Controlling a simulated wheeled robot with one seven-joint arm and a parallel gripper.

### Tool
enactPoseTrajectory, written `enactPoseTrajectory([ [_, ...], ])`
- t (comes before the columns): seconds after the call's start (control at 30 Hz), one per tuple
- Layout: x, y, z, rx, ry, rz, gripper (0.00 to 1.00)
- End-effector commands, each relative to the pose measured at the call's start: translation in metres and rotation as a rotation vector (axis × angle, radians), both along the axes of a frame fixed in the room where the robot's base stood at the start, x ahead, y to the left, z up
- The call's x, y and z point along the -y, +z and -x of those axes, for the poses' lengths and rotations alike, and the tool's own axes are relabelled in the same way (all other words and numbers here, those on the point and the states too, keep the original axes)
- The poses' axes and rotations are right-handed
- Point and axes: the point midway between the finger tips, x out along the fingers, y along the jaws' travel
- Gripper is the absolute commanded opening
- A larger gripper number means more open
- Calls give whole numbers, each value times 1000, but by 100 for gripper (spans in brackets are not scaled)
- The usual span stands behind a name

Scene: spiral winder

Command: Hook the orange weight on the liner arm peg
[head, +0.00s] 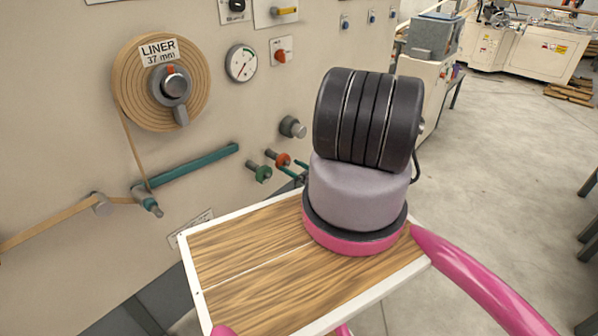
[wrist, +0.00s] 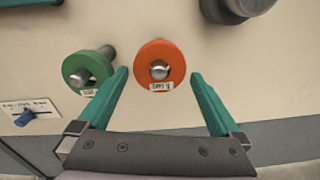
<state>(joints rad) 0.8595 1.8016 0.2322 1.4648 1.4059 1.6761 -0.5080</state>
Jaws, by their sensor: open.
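The orange weight (head: 283,160) is a ring hanging on a metal peg on the machine panel. In the wrist view the orange weight (wrist: 176,57) is face-on, with the peg end in its hole and a small white label below. My gripper (wrist: 160,76) is open, its teal fingers on either side of the orange weight's lower part, with no clear contact. In the head view my arm hides most of the gripper. The teal liner arm (head: 195,165) slopes on the panel below the liner roll (head: 130,85). A peg (head: 148,203) sticks out near its lower left end.
A green weight (wrist: 78,70) hangs on its own peg just left of the orange one. A dark grey knob (head: 292,127) sticks out above. A blue switch (wrist: 27,118) is at lower left in the wrist view. My wooden-topped tray lies below my arm.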

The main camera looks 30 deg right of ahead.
Motion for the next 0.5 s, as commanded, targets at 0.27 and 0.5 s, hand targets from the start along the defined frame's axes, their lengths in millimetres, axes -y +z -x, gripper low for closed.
enactPoseTrajectory([
  [0.27, -16, 0, -41, 0, 3, 1, 100],
  [0.5, -20, 0, -54, 0, 2, -1, 100],
])
